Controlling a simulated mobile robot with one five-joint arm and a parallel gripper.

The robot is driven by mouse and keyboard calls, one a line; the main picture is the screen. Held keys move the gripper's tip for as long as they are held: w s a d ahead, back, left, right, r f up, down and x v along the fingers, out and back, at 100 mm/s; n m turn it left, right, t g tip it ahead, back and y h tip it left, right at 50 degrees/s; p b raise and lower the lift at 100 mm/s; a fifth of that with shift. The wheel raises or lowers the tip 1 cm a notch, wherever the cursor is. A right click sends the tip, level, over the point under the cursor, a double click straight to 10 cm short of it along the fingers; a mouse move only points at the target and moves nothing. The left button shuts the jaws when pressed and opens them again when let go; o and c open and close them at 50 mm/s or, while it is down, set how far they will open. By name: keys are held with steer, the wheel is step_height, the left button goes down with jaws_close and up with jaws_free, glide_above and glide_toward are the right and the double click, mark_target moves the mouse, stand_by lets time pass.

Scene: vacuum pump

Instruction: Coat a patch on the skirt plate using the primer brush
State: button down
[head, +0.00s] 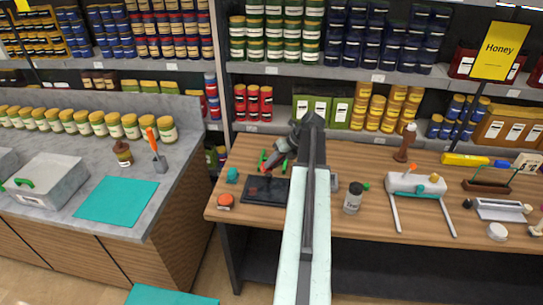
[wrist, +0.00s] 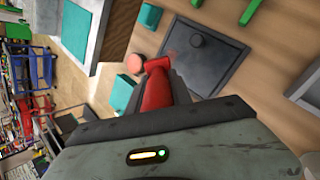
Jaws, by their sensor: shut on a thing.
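The skirt plate (head: 258,195) is a dark flat plate on the wooden bench; in the wrist view the plate (wrist: 215,68) shows a darker square and a small knob on its face. My gripper (wrist: 172,92) is shut on a red-handled tool, which I take to be the primer brush (wrist: 157,88). Its far end is hidden or hard to make out. In the head view my gripper (head: 274,162) is over the plate's back part, with a little red showing. I cannot tell whether the brush touches the plate. A faint reddish tint shows on the plate beside the square.
An orange-topped jar (head: 225,201) and a teal block (head: 232,175) stand left of the plate. Green handles (head: 284,164) lie behind it. A grey-lidded jar (head: 353,197) and a white device (head: 416,185) stand to the right. The bench's front edge is close to the plate.

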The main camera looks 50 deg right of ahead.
steer(key=shift+w+a+r, duration=0.1)
steer(key=shift+a, duration=0.1)
step_height(320, 180, down, 5)
steer(key=b, duration=0.5)
